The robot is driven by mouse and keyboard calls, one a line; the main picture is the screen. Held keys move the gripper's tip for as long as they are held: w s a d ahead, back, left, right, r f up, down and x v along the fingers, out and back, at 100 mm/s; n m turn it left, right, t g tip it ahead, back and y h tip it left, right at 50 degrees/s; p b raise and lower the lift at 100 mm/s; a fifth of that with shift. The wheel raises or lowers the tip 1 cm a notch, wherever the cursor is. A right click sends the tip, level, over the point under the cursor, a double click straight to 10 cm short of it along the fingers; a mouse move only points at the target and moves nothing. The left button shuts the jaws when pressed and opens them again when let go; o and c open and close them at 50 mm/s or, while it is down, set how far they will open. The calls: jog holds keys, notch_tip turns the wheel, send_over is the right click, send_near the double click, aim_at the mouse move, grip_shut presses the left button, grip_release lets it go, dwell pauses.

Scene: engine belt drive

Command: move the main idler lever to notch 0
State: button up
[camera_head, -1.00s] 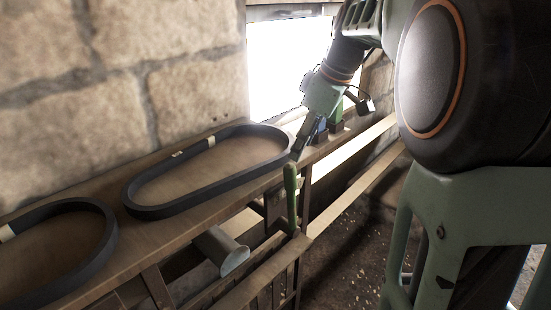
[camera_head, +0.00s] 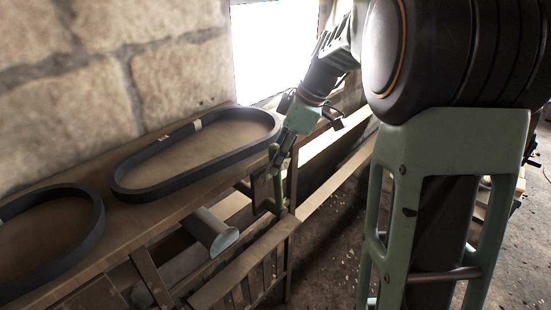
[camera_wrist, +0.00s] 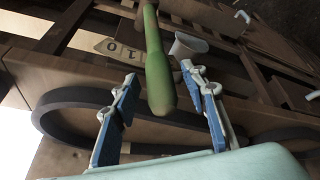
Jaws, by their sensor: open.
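The lever with the green handle (camera_head: 278,190) stands upright at the front edge of the bench. In the wrist view the green handle (camera_wrist: 157,65) reaches in between the two blue-padded fingers of my gripper (camera_wrist: 160,76). My gripper is open, with a visible gap on each side of the handle. In the head view my gripper (camera_head: 279,160) is at the top of the handle and partly covers it. A pale number plate (camera_wrist: 120,49) behind the handle shows a 0 and a 1. The lever's exact notch cannot be told.
A dark belt loop (camera_head: 150,188) lies on the wooden bench, and another belt (camera_head: 95,240) lies to its left. A grey cylinder (camera_head: 215,235) sticks out below the bench edge, left of the lever. Wooden rails (camera_head: 335,190) run to the right.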

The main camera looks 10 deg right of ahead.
jog(key=shift+w+a+f, duration=0.1)
jog(key=shift+a+f, duration=0.05)
jog(key=shift+f, duration=0.3)
grip_shut()
